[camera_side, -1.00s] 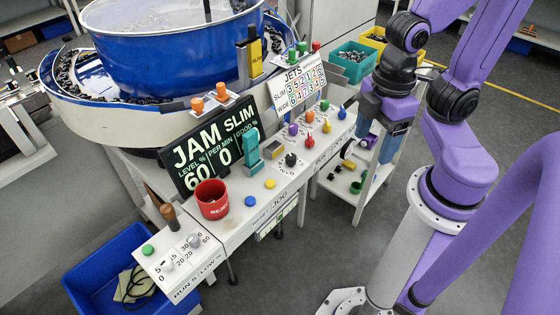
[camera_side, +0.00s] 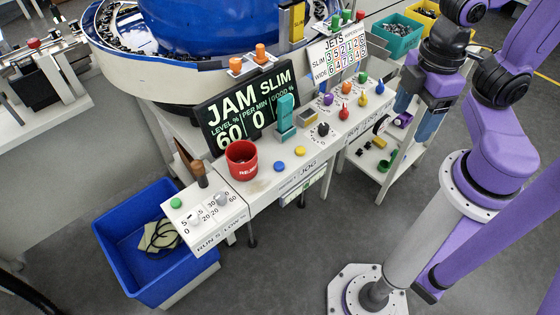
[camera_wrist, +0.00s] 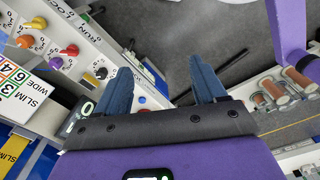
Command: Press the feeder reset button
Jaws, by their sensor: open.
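The feeder panel (camera_side: 262,187) carries a blue button (camera_side: 278,166) and a yellow button (camera_side: 300,151) side by side, close to the word JOG. A green button (camera_side: 176,203) sits on the lower left box. The small labels are too blurred to tell which button is the reset. The dark display (camera_side: 238,112) behind reads JAM, SLIM. My gripper (camera_side: 416,118) is open and empty, to the right of the panel and well apart from these buttons. In the wrist view its two blue fingers (camera_wrist: 160,70) are spread, with panel knobs to their left.
A red cup (camera_side: 241,160) stands left of the blue button, and a teal upright part (camera_side: 286,118) stands behind. Several coloured knobs (camera_side: 345,113) line the panel's right half. A blue bin (camera_side: 150,250) is on the floor. A white cart (camera_side: 372,160) stands below my gripper.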

